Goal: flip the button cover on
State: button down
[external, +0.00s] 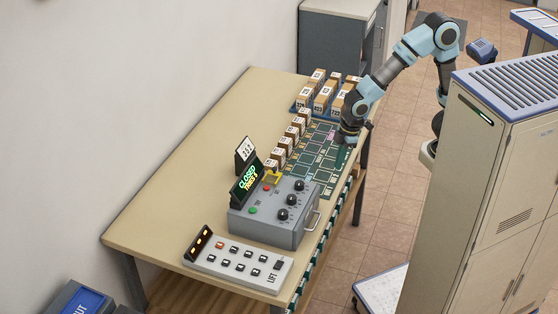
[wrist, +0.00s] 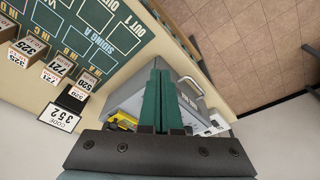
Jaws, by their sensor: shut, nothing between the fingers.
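A grey control box (external: 275,220) stands on the table. A yellow part (external: 272,178), which looks like the button cover, sits at its back edge next to a red button (external: 266,188). I cannot tell its exact flip state. The yellow part also shows in the wrist view (wrist: 122,121), partly hidden by my gripper's mount. My gripper (external: 345,141) is over the far right end of the green board, well apart from the box. In the wrist view its two green fingers (wrist: 159,66) are shut together and empty, and they cover part of the box (wrist: 196,85).
Several small labelled boxes (external: 286,148) line the green board (external: 318,160). A LIFT button panel (external: 238,260) lies in front. A tall cabinet (external: 470,180) stands at the right.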

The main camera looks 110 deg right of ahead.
jog(key=w+d+r, duration=0.3)
jog(key=w+d, duration=0.2)
jog(key=w, duration=0.5)
jog(key=t, duration=0.2)
send_near(266, 175)
jog(key=p+x, duration=0.1)
jog(key=x, duration=0.4)
jog(key=shift+w, duration=0.1)
